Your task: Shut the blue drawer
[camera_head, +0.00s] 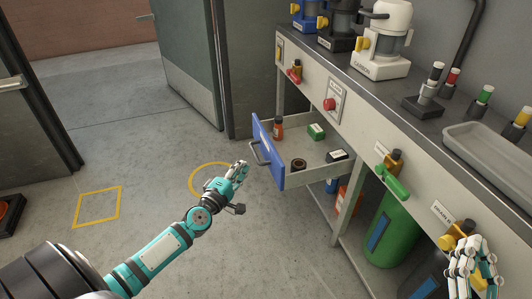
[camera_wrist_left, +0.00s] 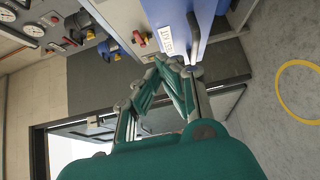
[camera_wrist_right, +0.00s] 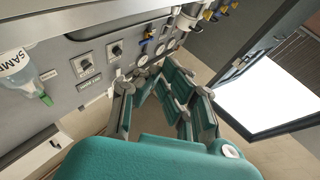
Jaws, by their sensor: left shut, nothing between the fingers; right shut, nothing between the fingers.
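The blue drawer (camera_head: 266,152) stands pulled out from under the long bench in the head view. Its blue front has a grey bar handle (camera_head: 257,154) on the outer face. Inside lie a small orange-brown bottle, a green box, a dark roll and a dark box. My left gripper (camera_head: 240,169) is shut and empty, just in front of the blue face, near the handle; whether it touches cannot be told. The blue face also shows in the left wrist view (camera_wrist_left: 168,17). My right gripper (camera_head: 472,247) is shut and empty at the lower right, by the bench front.
The bench top (camera_head: 355,85) carries pumps, vials and a grey tray (camera_head: 490,146). A red button (camera_head: 329,104) and taps stick out from the bench front. A green cylinder (camera_head: 392,232) stands below.

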